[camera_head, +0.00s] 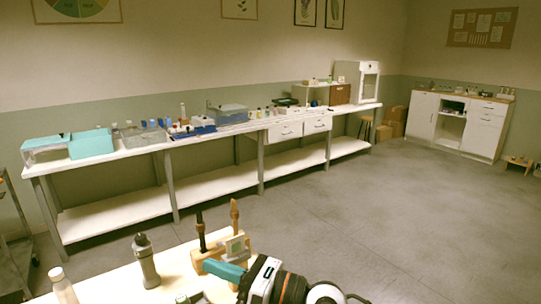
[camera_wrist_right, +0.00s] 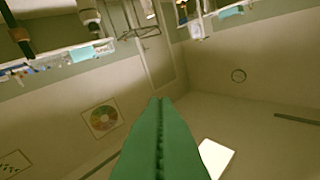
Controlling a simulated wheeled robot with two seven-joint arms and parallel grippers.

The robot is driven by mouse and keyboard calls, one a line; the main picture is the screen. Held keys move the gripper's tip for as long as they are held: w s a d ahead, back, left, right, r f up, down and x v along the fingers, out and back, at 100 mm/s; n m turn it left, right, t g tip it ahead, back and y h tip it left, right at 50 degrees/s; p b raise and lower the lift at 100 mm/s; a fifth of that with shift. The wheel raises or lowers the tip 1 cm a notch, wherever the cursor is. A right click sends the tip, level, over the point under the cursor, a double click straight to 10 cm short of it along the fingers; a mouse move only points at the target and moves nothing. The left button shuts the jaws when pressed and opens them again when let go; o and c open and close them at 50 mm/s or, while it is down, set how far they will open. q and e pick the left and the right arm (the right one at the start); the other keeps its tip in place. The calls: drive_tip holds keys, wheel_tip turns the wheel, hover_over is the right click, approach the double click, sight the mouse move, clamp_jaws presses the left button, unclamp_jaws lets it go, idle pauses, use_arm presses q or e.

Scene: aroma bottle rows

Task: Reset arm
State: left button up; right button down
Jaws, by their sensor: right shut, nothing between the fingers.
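My right gripper (camera_head: 216,269) reaches in from the bottom of the head view, its teal fingers pointing left. In the right wrist view its green fingers (camera_wrist_right: 158,104) are pressed together with nothing between them. In the head view the fingers overlap the front of a light wooden stand (camera_head: 207,259); I cannot tell whether they touch it. Two slim brown upright pieces rise at the stand, one dark (camera_head: 201,232) and one lighter (camera_head: 234,216). My left gripper is not in view.
On the near table (camera_head: 110,287) stand a grey bottle (camera_head: 146,264) and a white bottle (camera_head: 63,288). A long white bench (camera_head: 215,133) with trays and bottles runs along the wall. A white cabinet (camera_head: 480,126) stands at the far right. Open grey floor (camera_head: 370,215) lies between.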

drive_tip(key=w+d+m+t+h, duration=0.2)
drive_tip(key=d+m+t+h, duration=1.05)
drive_tip(key=m, duration=1.45)
drive_tip(key=s+d+f+m+g+h, duration=0.35)
drive_tip(key=d+f+m+h, duration=0.35)
drive_tip(key=d+f+m, duration=0.6)
drive_tip(key=s+d+f+m+g+y, duration=0.1)
drive_tip(key=s+d+f+m+g, duration=0.15)
drive_tip(key=s+f+g, duration=0.7)
drive_tip(key=s+d+f+m+g, duration=0.25)
drive_tip(key=s+f, duration=0.35)
drive_tip(key=s, duration=0.8)
drive_tip(key=s+f+x, duration=0.1)
drive_tip(key=s+x, duration=0.2)
drive_tip(key=x, duration=0.9)
drive_tip(key=s+x, duration=0.3)
drive_tip(key=x, duration=1)
drive_tip(key=s+d+f+g, duration=0.1)
drive_tip(key=s+d+f, duration=0.1)
drive_tip(key=s+f, duration=1.4)
drive_tip(key=shift+f+g, duration=0.25)
drive_tip(key=shift+g, duration=0.05)
drive_tip(key=shift+s, duration=0.1)
